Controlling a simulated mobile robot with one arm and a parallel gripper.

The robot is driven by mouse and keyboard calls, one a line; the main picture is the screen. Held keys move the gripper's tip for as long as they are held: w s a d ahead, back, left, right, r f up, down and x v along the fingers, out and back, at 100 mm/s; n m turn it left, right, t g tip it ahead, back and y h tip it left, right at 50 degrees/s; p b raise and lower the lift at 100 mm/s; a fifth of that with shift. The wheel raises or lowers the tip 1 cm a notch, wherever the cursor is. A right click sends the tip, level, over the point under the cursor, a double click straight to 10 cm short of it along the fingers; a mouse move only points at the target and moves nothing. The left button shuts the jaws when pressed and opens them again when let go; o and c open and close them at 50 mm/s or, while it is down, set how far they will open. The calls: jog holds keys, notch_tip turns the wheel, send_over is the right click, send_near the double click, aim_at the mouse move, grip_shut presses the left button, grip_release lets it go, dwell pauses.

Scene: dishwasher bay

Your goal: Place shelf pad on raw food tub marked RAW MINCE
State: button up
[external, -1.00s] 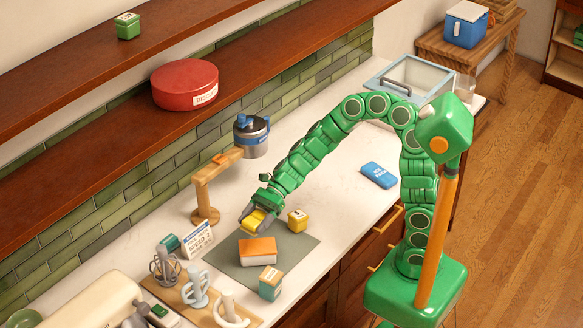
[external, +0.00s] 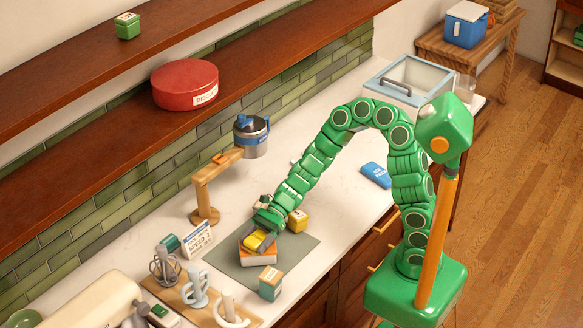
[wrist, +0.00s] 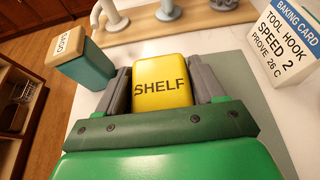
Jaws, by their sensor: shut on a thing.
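My gripper (external: 258,241) is shut on the yellow shelf pad (external: 256,239). In the wrist view the pad (wrist: 162,82) sits between the two grey fingers, and its word SHELF is readable. My gripper holds it over the orange-topped white box (external: 258,257) on the grey-green mat. The pad hides much of the box's top, and I cannot tell whether they touch. No RAW MINCE marking is readable in any view, so I cannot tell whether this box is the tub.
A teal SAGO box (external: 270,284) stands close in front, also in the wrist view (wrist: 83,64). A small yellow box (external: 298,221) stands on the mat (external: 295,247) behind. The baking card (external: 198,239), wooden stand (external: 205,190) and tool board (external: 180,294) are left. Counter toward the blue block (external: 375,174) is clear.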

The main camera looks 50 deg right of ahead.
jog(key=shift+f, duration=0.2)
jog(key=o, duration=1)
jog(key=shift+o, duration=0.2)
jog(key=shift+r, duration=0.15)
jog(key=v, duration=1.2)
